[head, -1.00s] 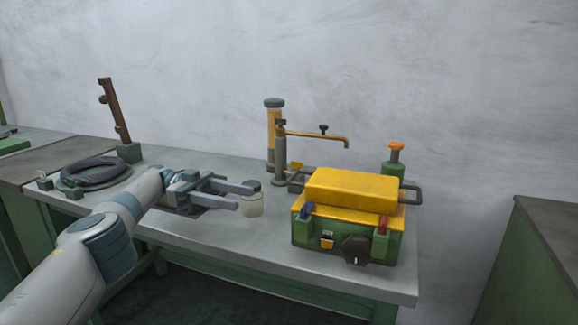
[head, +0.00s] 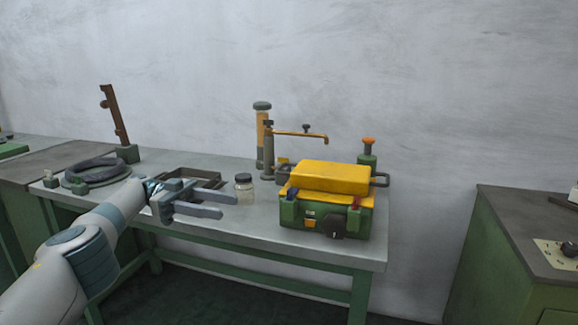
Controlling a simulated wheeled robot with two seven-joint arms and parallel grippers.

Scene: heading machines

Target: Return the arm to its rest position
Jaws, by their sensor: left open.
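My left arm comes in from the lower left of the head view. Its gripper (head: 228,205) is open and empty, pointing right above the front part of the workbench (head: 255,222). A small glass jar with a dark lid (head: 244,190) stands upright on the bench, just beyond the fingertips and apart from them. My right gripper is not in view.
A green and yellow machine box (head: 330,205) sits at the bench's right end. A coiled hose (head: 97,172) lies at left. A green cabinet (head: 515,250) stands right, across a gap.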

